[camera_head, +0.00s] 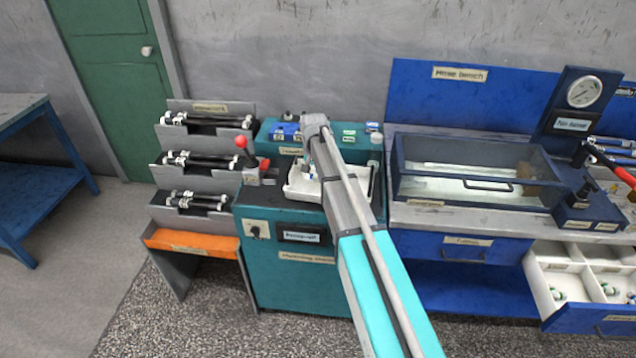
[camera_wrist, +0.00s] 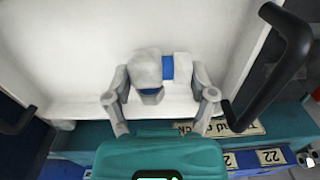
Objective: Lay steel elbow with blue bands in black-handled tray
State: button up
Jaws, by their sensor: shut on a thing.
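The steel elbow (camera_wrist: 146,66) is pale grey with blue bands and shows in the wrist view between my fingers. My gripper (camera_wrist: 160,80) is shut on it. The black-handled tray (camera_wrist: 75,50) is white and fills the background behind the elbow, with one black handle at the right and one at the left edge. In the head view the tray (camera_head: 302,188) sits on top of the teal machine, and my arm covers part of it. My gripper is over the tray there. I cannot tell whether the elbow touches the tray floor.
A red-knobbed lever (camera_head: 243,145) stands left of the tray. A hose rack (camera_head: 172,140) is further left. A clear-lidded box (camera_head: 470,180) sits on the blue bench to the right. An open drawer (camera_head: 580,285) with small fittings is at the lower right.

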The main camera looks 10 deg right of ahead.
aim_at(314, 181)
jog(key=shift+f+b, duration=1.15)
jog(key=shift+f, duration=0.3)
jog(key=shift+f, duration=0.1)
jog(key=o, duration=1.2)
jog(key=shift+c, duration=0.2)
jog(key=shift+r, duration=0.2)
notch_tip(314, 181, up, 12)
jog(key=p, duration=1.2)
jog(key=shift+f, duration=0.1)
jog(key=shift+s, duration=0.6)
jog(key=s+d+n, duration=0.1)
jog(key=s+n, duration=0.3)
jog(key=s, duration=2.3)
jog(key=shift+s+d+n, duration=0.2)
jog(key=shift+d+n, duration=0.1)
jog(key=shift+d, duration=0.05)
